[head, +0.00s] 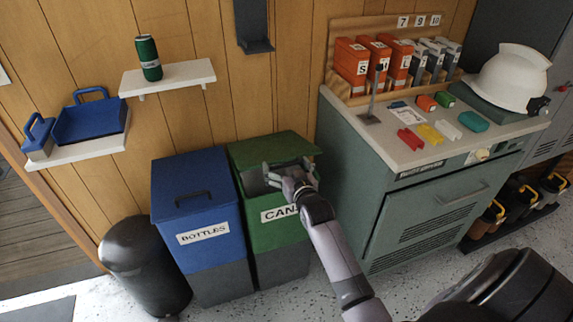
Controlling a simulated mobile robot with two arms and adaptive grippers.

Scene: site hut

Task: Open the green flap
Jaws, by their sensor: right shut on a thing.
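The green bin (276,239) labelled CANS stands against the wood wall. Its green flap (268,148) is raised and tilted, and a grey opening shows beneath its front edge. My right gripper (286,172) is at the front of this opening, under the flap's front right edge, and is shut on the flap. The exact contact is small and partly hidden by the gripper. My arm covers part of the bin's label. My left gripper is not in view.
A blue bin (196,218) labelled BOTTLES stands close on the left, its lid shut. A dark round bin (140,262) is further left. A grey-green cabinet (345,185) stands close on the right. White shelves (187,79) hang above the bins.

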